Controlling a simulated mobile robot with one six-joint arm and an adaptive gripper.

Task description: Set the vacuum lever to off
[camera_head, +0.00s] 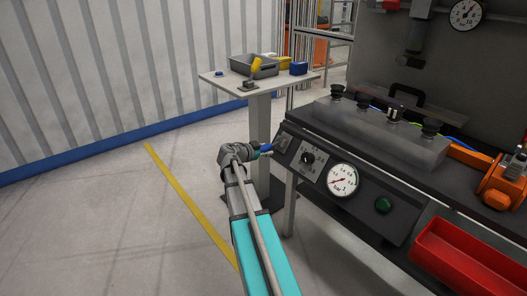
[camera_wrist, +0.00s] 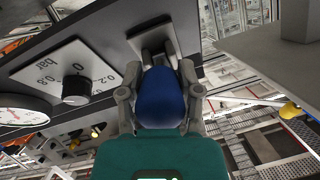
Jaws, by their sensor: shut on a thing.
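The vacuum lever (camera_wrist: 161,98) has a rounded blue handle and fills the middle of the wrist view. Its base sits in a grey plate on the dark sloped control panel (camera_wrist: 100,22). My gripper (camera_wrist: 160,110) is shut on the blue handle, with one finger on each side. In the head view, my gripper (camera_head: 259,151) is at the left end of the control panel (camera_head: 325,200), and a bit of the blue lever (camera_head: 267,147) shows at its tip. No off marking is readable by the lever, and its exact setting cannot be told.
Right of the lever in the head view are a black dial knob (camera_head: 307,157), a white pressure gauge (camera_head: 342,180) and a green button (camera_head: 383,205). A red bin (camera_head: 465,255) is at lower right. A small table (camera_head: 225,82) stands behind. Floor to the left is clear.

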